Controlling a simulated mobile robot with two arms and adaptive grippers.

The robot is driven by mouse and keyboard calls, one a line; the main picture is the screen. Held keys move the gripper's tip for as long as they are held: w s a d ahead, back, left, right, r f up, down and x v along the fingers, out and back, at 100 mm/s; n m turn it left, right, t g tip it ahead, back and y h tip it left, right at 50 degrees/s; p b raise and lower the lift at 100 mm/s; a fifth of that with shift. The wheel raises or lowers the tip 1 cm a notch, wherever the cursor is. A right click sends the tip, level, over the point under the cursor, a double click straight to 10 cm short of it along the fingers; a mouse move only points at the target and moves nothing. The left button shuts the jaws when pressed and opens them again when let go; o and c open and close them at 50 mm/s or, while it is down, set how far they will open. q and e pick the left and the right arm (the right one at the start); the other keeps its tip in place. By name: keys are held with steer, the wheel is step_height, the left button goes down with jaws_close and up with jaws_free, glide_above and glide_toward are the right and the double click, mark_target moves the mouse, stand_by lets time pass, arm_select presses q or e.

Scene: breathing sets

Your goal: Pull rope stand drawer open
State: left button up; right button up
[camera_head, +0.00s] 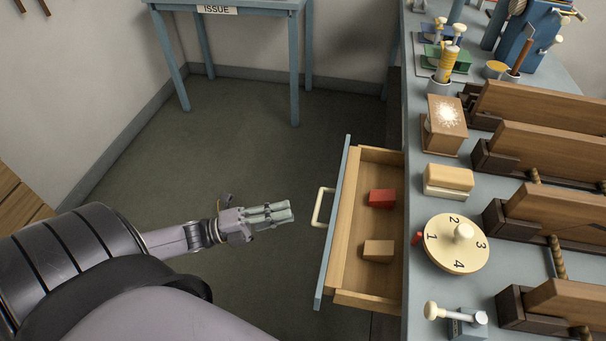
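The drawer (345,215) sticks out from the left side of the blue-grey counter and stands well open. It has a blue front, light wooden walls and a cream handle (322,207) on its outer face. A red block (382,198) and a tan block (378,250) lie inside. My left gripper (290,212) is left of the handle, with a gap between them, and points right toward it. Its fingers lie close together and look shut, with nothing seen between them. My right gripper is not in view.
The counter (412,140) bears a round numbered dial (457,243), a wooden box (445,125), a cream block (448,178) and several wooden wedges with rope pieces (550,150). A blue table (250,5) marked ISSUE stands at the back. Floor left of the drawer is clear.

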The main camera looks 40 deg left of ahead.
arm_select(q)
steer(key=shift+v, duration=1.55)
